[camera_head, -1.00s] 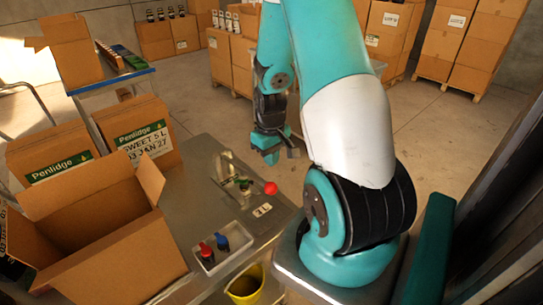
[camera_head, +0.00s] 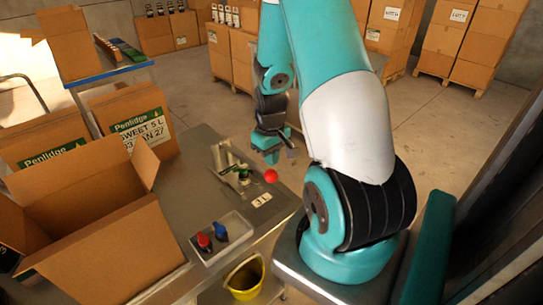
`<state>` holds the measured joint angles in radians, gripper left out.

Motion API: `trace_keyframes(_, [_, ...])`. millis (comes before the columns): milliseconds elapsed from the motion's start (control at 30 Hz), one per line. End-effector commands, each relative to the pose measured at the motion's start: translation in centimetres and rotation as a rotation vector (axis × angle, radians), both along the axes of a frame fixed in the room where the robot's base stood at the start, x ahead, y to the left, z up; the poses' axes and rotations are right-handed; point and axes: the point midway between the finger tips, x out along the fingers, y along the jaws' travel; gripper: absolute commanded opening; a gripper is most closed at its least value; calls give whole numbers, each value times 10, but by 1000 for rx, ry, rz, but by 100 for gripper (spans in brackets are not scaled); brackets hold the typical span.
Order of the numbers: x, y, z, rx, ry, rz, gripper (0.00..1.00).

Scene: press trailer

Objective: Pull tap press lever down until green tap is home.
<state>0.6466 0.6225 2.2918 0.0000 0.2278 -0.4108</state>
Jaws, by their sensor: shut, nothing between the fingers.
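The tap press (camera_head: 228,165) stands on the grey metal bench. Its lever ends in a red ball knob (camera_head: 271,176) at the press's right side. A green tap (camera_head: 243,175) shows small in the press, beside the lever; how deep it sits cannot be told. My gripper (camera_head: 273,158) is shut and empty, just above and behind the red knob, apart from it as far as I can see. Part of the fingers is dark and small in this view.
A tray (camera_head: 235,238) with a red tap (camera_head: 204,241) and a blue tap (camera_head: 220,231) lies at the bench's front. A label card (camera_head: 262,199) is near the knob. An open carton (camera_head: 150,225) fills the left. A yellow bucket (camera_head: 246,284) stands below the bench edge.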

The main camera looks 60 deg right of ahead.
Motion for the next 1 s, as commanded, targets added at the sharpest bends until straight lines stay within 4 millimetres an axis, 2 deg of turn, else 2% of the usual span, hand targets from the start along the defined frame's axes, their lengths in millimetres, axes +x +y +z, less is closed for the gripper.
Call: trace_keyframes(1000, [-2,1,-53,0,0,0,0])
